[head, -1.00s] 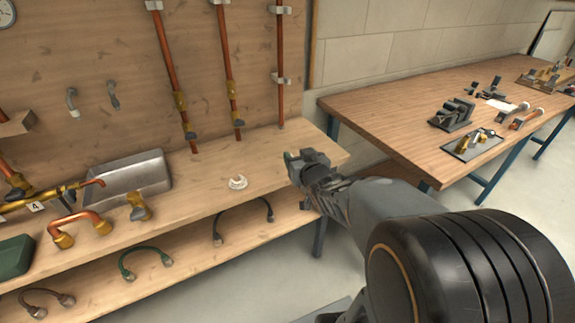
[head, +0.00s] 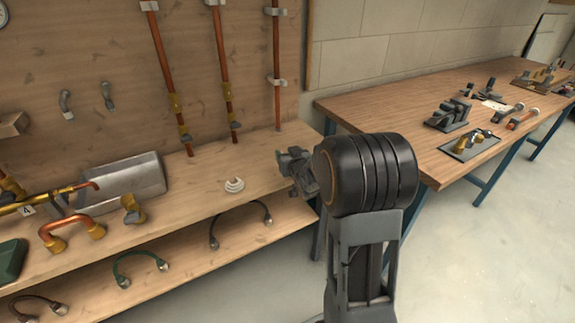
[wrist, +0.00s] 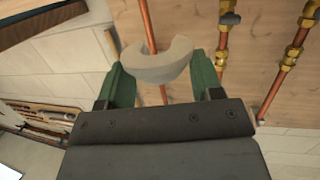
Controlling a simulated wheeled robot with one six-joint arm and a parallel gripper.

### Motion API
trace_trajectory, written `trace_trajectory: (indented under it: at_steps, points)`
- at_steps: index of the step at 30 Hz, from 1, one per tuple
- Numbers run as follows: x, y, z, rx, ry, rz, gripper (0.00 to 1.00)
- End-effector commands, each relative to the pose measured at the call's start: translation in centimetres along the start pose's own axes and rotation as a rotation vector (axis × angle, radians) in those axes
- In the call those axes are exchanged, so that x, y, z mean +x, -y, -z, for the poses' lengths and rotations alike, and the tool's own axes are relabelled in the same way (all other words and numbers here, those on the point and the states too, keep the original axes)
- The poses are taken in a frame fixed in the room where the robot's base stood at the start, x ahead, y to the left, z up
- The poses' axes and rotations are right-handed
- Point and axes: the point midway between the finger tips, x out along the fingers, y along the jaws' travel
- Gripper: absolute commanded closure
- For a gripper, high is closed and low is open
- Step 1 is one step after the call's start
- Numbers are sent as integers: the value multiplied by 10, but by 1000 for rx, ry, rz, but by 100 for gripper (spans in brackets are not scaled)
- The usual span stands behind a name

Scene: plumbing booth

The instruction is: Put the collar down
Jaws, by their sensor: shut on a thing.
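In the wrist view a pale grey, C-shaped collar (wrist: 152,66) sits between the two green fingers of my gripper (wrist: 160,72), which are shut on it. Its open side shows a copper pipe behind it, apart from it as far as I can tell. The collar cannot be made out there. A white ringed piece (head: 233,185) lies on the bench top, left of my gripper.
A metal basin (head: 125,180), a brass fitting (head: 133,209) and a copper bend (head: 72,228) are on the bench to the left. Copper pipes (head: 227,75) run up the back board. A second table (head: 385,100) with tools stands right. Bench top around the white piece is clear.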

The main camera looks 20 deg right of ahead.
Motion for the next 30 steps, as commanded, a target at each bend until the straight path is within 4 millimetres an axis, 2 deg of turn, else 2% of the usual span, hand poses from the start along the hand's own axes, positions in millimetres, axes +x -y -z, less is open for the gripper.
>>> trace_trajectory:
  at_steps: [8, 12, 18, 30]
  points:
    - [15, -2, -13, -1, 2, 0, 62]
    - [28, -3, -27, 0, 3, 1, 62]
    - [31, -3, -46, 0, 2, -1, 62]
    - [31, -3, -49, -1, 0, -1, 63]
